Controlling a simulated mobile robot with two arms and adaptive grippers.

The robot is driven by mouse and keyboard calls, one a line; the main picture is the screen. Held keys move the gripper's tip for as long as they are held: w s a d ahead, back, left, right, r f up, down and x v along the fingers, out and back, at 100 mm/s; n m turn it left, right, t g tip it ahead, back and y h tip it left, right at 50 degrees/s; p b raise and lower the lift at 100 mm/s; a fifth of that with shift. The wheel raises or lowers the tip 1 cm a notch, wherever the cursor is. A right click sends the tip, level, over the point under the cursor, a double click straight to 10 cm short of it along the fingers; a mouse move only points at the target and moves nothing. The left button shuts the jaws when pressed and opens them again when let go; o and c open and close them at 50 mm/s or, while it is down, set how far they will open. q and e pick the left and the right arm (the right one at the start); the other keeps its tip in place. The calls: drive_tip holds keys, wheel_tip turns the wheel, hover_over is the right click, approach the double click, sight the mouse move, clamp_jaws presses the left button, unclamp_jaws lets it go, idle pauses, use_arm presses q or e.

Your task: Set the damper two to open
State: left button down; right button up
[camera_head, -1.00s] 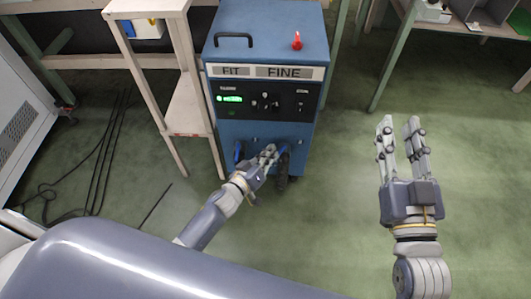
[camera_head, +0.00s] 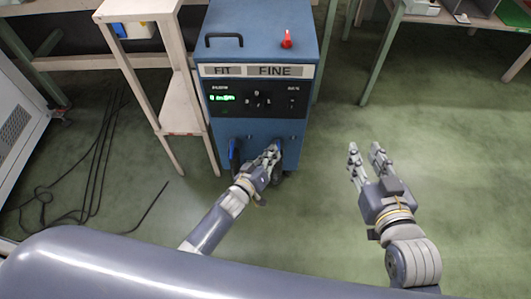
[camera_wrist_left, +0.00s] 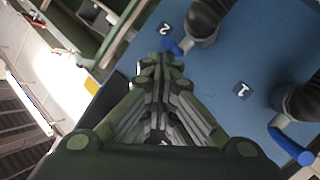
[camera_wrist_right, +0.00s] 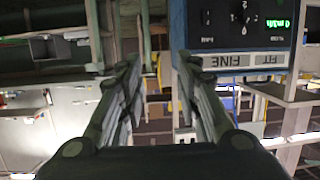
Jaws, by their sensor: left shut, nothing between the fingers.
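The blue cabinet (camera_head: 262,131) stands ahead, with two dark ducts low on its front. In the left wrist view, the label 2 (camera_wrist_left: 165,29) is beside one duct, and damper two's blue handle (camera_wrist_left: 178,46) shows at that duct. My left gripper (camera_head: 272,151) is shut and empty, its fingertips (camera_wrist_left: 160,64) close to this handle; whether they touch it I cannot tell. The label 1 (camera_wrist_left: 242,90) and damper one's blue handle (camera_wrist_left: 291,147) are further right in that view. My right gripper (camera_head: 366,153) is open and empty, away from the cabinet.
Black cables (camera_head: 100,160) lie on the floor at left. Open green floor (camera_head: 440,130) surrounds my right gripper.

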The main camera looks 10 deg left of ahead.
use_arm(q)
drive_tip(key=shift+s, duration=0.1)
idle(0.5)
